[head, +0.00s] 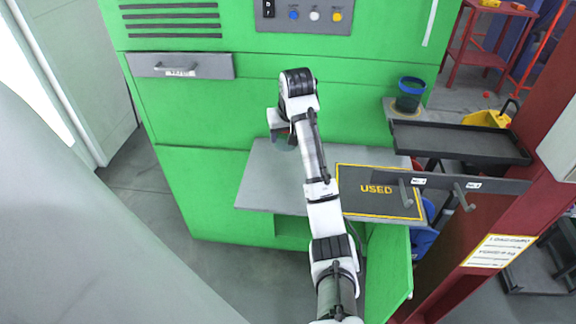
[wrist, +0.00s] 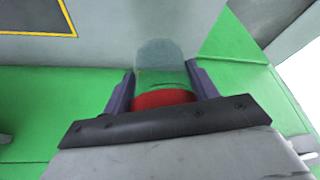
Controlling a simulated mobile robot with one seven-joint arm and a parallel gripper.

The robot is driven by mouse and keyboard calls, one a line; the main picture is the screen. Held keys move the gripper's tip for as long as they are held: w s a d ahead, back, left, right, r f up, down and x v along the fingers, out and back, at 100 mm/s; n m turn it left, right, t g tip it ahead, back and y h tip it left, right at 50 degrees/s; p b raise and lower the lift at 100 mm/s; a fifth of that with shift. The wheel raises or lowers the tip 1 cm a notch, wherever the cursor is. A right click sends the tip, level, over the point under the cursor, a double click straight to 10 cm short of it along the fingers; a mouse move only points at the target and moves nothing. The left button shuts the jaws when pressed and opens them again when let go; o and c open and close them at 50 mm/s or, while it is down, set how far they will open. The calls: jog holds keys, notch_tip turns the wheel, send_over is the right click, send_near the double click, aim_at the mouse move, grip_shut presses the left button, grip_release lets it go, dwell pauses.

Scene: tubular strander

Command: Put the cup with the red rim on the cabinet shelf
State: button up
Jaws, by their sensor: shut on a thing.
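The cup with the red rim (wrist: 163,98) is between the two fingers of my gripper (wrist: 160,84) in the wrist view. Its red band is nearest the palm and its clear, greenish body points away. In the head view the cup's greenish body (head: 284,143) shows below my gripper (head: 280,128), partly covered by it; the red rim is hidden there. The grey cabinet shelf (head: 262,180) lies below, and it also shows in the wrist view (wrist: 115,50). The cup appears over the shelf's left rear part; I cannot tell whether it touches.
A black mat marked USED (head: 376,190) covers the shelf's right part. A dark cup with a blue rim (head: 410,92) stands farther right, behind a black tray (head: 460,142). Hooks on a dark bar (head: 430,181) stick out near the shelf's right end. The green cabinet (head: 210,120) rises behind.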

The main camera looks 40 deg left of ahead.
notch_tip(320, 180, down, 12)
jog(key=shift+w+r+p, duration=0.1)
jog(key=shift+r+p, duration=0.15)
jog(key=shift+p, duration=1)
jog(key=shift+f, duration=0.1)
jog(key=o, duration=1)
jog(key=shift+c, duration=0.2)
